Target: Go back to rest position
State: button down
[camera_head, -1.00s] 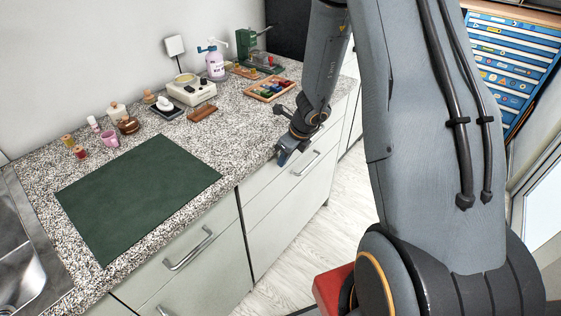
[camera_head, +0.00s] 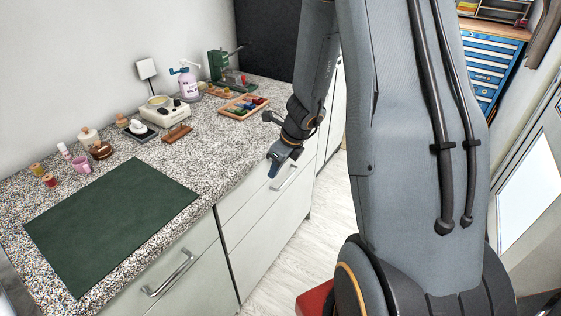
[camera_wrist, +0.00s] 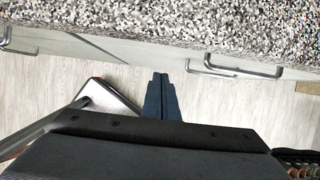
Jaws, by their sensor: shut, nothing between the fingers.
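My gripper (camera_head: 277,165) hangs in front of the counter's front edge, above the drawer fronts, at the middle of the head view. In the wrist view my gripper (camera_wrist: 161,82) points toward the counter edge with its fingers together and nothing between them. Pale floor shows below and around the fingers. The speckled countertop (camera_wrist: 240,25) fills the top of the wrist view, apart from the fingertips. My arm folds up and over at the right of the head view and hides part of the room.
The counter carries a dark green mat (camera_head: 110,222), a wooden tray of colored pieces (camera_head: 243,107), a pump bottle (camera_head: 189,82), a green press (camera_head: 222,72) and small jars. Drawer handles (camera_head: 168,275) stick out below. A blue tool chest (camera_head: 490,65) stands at the back right.

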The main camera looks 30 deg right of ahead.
jog(key=shift+p+v, duration=0.35)
jog(key=shift+v, duration=1.95)
jog(key=s+a+r+n, duration=0.2)
jog(key=s+n, duration=0.3)
jog(key=n, duration=0.4)
jog(key=s+a+r+n+g+h, duration=0.1)
jog(key=s+a+r+n, duration=0.2)
jog(key=n, duration=0.7)
jog(key=s+a+r+n+g+h, duration=0.1)
jog(key=s+a+r+n, duration=0.2)
jog(key=s+n, duration=0.5)
jog(key=shift+a+n, duration=0.75)
jog(key=shift+n, duration=0.45)
jog(key=shift+r, duration=0.1)
